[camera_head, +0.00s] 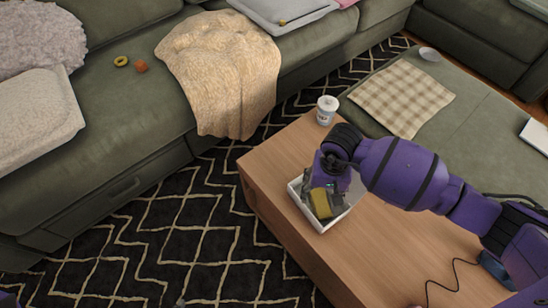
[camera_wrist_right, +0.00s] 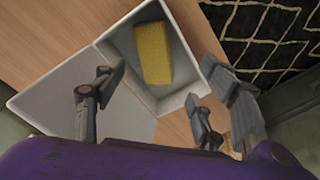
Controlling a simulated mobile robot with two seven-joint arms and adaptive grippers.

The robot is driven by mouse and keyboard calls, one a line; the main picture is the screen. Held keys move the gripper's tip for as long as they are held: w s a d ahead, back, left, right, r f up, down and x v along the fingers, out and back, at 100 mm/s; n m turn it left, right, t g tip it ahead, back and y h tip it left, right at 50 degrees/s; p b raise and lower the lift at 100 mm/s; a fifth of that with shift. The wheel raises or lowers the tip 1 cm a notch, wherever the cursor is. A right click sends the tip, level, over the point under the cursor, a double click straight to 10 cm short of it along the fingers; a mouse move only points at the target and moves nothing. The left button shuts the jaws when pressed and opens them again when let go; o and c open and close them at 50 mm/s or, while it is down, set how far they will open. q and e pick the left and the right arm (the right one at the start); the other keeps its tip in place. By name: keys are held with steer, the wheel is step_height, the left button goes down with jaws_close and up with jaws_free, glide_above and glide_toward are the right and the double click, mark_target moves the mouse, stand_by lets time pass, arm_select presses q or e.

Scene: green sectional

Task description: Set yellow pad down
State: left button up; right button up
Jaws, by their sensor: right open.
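The yellow pad (camera_head: 320,203) is a small block. In the right wrist view the pad (camera_wrist_right: 153,53) lies inside a white box (camera_wrist_right: 187,60), tilted a little from the box's walls. The white box (camera_head: 307,214) stands on the wooden coffee table (camera_head: 385,262). My right gripper (camera_head: 327,194) is over the box, fingers pointing down. In the wrist view my right gripper (camera_wrist_right: 160,92) has its fingers spread wide, with the pad beyond them and a gap on both sides. My left gripper is not in view.
A white cup (camera_head: 327,110) stands at the table's far corner. A dark device with a cable (camera_head: 455,275) lies at the table's right. A green sofa (camera_head: 120,120) and a patterned rug (camera_head: 170,230) lie to the left. A green ottoman with a checked cloth (camera_head: 402,92) is behind.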

step_height(320, 180, up, 13)
steer(key=p, duration=0.2)
stand_by(0.3)
